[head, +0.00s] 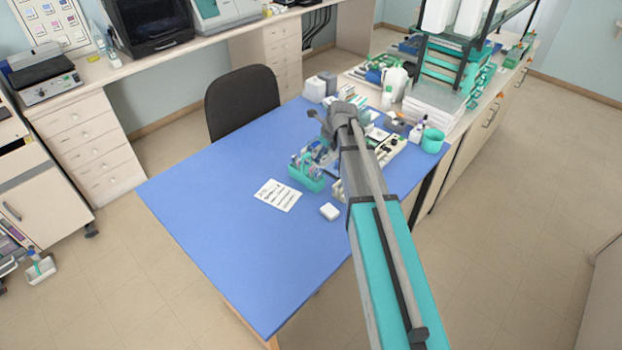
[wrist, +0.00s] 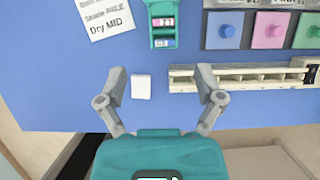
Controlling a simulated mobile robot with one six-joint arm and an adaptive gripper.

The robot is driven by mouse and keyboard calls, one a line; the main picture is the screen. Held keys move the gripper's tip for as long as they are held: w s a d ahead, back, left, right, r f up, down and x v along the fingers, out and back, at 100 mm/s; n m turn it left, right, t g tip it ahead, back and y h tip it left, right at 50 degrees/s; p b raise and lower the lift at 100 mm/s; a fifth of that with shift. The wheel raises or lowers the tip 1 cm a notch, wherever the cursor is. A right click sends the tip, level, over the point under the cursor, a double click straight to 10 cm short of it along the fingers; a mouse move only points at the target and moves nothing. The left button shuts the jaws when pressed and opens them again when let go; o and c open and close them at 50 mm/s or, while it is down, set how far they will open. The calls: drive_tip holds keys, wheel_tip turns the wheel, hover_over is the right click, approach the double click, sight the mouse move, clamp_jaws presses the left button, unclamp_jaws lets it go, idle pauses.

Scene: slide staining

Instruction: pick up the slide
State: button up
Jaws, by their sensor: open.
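My gripper (wrist: 161,84) is open, its two grey fingers wide apart above the blue table. Nothing is held between them. A small white block (wrist: 141,87) lies below, beside the left finger; it also shows in the head view (head: 329,211). A long cream rack (wrist: 240,78) lies by the right finger, partly covered by it. I cannot make out a separate slide clearly in either view. In the head view my arm hides part of the work area.
A teal holder (wrist: 163,40) with pink and blue parts stands ahead of the fingers. Blue (wrist: 225,30), pink (wrist: 270,30) and green (wrist: 309,30) squares are at upper right. A printed sheet (head: 278,195) lies flat. The blue tabletop (head: 210,210) is clear on the left.

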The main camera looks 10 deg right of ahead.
sight(312, 167)
drive_tip(key=shift+b+x, duration=3.05)
drive_tip(key=shift+x, duration=0.5)
drive_tip(key=b+x, duration=0.3)
drive_tip(key=shift+w+d+f, duration=0.1)
drive_tip(key=shift+d+f, duration=0.2)
drive_tip(key=shift+b+x, duration=0.85)
drive_tip(key=shift+b, duration=0.05)
clamp_jaws()
